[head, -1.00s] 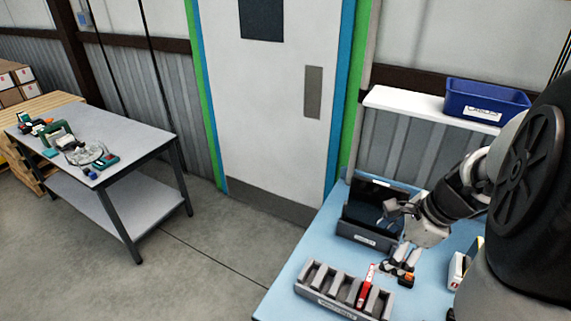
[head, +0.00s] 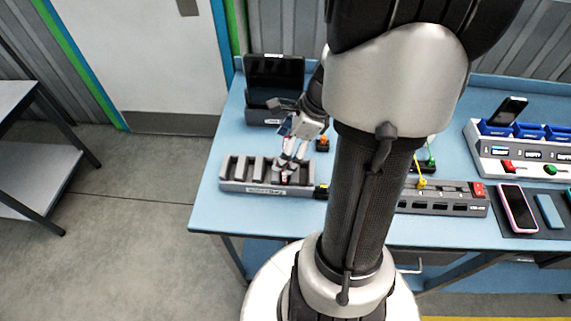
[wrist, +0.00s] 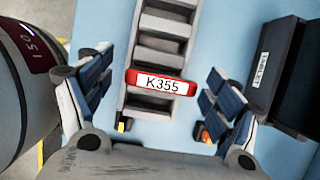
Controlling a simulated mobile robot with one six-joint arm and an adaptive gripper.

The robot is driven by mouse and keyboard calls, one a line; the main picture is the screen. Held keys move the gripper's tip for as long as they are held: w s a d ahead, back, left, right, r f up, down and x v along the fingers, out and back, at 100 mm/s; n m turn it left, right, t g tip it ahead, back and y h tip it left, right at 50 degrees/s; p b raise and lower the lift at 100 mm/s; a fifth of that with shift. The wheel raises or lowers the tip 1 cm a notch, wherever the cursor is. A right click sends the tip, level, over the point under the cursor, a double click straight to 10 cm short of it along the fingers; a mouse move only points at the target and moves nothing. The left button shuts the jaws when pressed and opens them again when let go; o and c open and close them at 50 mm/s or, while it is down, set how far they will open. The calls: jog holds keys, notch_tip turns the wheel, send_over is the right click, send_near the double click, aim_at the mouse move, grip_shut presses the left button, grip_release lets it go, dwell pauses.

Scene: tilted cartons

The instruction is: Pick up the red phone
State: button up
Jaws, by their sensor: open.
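The red phone (wrist: 160,84) stands in a slot of a grey slotted rack (wrist: 168,26), its edge with a white "K355" label facing the wrist camera. In the head view only a bit of the red phone (head: 285,180) shows below my gripper. My gripper (head: 288,163) is open, pointing down over the rack's right part. In the wrist view the fingers of my gripper (wrist: 158,88) are spread to either side of the phone, with gaps between them and its ends. The lower part of the phone is hidden in the slot.
A dark bin (head: 261,107) holding a black tablet-like panel stands behind the rack. A small orange item (head: 322,144) lies right of my gripper. Further right are a grey strip (head: 445,200), a pink-edged phone (head: 517,208) and a white station (head: 500,160). My arm hides the middle table.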

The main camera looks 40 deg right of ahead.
aim_at(285, 177)
jog(key=b+x, duration=0.2)
jog(key=x, duration=0.3)
jog(key=shift+d+f+b, duration=0.15)
jog(key=shift+b, duration=0.2)
jog(key=shift+c, duration=0.5)
jog(key=c, duration=1)
